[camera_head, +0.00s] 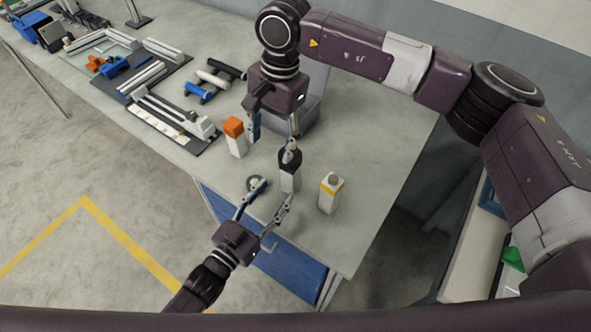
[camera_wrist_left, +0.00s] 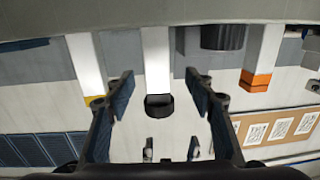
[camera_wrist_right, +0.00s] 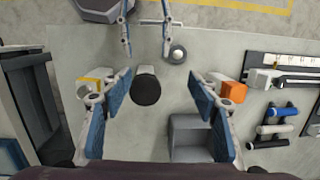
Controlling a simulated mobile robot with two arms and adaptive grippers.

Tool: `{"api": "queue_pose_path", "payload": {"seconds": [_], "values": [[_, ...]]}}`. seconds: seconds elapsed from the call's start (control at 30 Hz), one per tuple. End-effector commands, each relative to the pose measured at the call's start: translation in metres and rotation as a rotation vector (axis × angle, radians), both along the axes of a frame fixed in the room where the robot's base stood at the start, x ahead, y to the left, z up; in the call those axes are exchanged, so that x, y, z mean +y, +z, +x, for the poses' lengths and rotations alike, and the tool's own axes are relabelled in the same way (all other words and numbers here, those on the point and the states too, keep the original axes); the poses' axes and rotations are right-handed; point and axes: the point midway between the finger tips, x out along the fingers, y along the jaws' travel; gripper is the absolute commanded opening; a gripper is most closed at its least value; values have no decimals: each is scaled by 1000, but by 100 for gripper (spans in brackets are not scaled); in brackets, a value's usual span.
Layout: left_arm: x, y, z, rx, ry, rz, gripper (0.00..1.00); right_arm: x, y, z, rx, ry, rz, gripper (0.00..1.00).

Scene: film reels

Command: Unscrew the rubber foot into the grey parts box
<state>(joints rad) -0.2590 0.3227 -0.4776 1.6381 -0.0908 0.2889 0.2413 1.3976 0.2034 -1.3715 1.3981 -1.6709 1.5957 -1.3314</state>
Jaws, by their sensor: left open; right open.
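The rubber foot looks like the black cap (camera_head: 289,157) on top of a white upright post (camera_head: 288,181) on the table. My left gripper (camera_head: 273,194) is open and low, in front of the post. The black cap shows between its fingers, apart from them, in the left wrist view (camera_wrist_left: 159,106). My right gripper (camera_head: 274,132) is open above and behind the post. The cap also lies between its fingers in the right wrist view (camera_wrist_right: 146,90). The grey parts box (camera_wrist_right: 190,125) stands behind the post, open at the top and partly hidden by my right gripper.
A post with an orange cap (camera_head: 234,127) stands left, and one with a yellow band (camera_head: 331,188) right. Parts and tools fill the table's left (camera_head: 150,95). The right side of the table is clear.

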Motion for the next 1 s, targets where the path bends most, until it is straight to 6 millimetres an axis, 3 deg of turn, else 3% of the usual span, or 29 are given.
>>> {"api": "queue_pose_path", "payload": {"seconds": [0.1, 0.2, 0.7, 1.0], "values": [[-3, 2, -2, -20, -16, -13, 49, -29, 8, 16, -41, 9, -104, 55], [-6, 3, 2, -27, -20, -17, 49, -38, 10, 20, -50, 11, -137, 55], [-42, 3, 56, -27, -20, -17, 49, -37, 10, 20, -49, 10, -135, 55], [-47, 2, 63, -25, -20, -17, 49, -37, 10, 20, -49, 10, -134, 55]]}}
